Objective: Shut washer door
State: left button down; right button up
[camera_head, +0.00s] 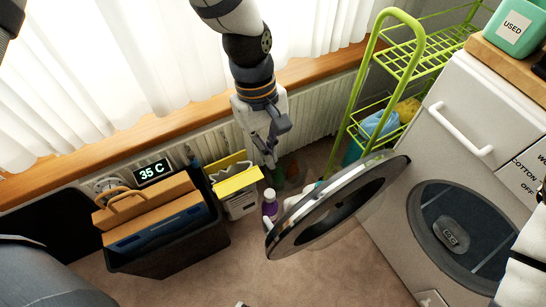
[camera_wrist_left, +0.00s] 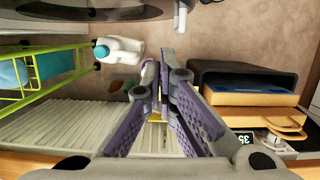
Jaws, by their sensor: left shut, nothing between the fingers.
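The washer (camera_head: 392,205) stands at the right, with its round opening (camera_head: 415,225) uncovered. Its round door (camera_head: 290,238), with a grey and dark rim, stands swung wide open to the left of the opening. My left gripper (camera_head: 270,160) hangs left of the door, above the floor by the radiator, apart from the door. In the left wrist view its purple-lined fingers (camera_wrist_left: 163,85) are together with nothing between them. Part of the door's rim (camera_wrist_left: 110,14) crosses the top left there. My right gripper is not in view.
A green wire rack (camera_head: 362,95) stands between window and washer. A black bin (camera_head: 180,247) with folders is at left. Floor in front of the washer is clear.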

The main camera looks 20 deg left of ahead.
pick_arm(q)
jog(key=s+d+f, duration=0.3)
jog(key=d+f, duration=0.1)
jog(key=f, duration=0.3)
jog(key=shift+s+d, duration=0.2)
jog(key=shift+d, duration=0.15)
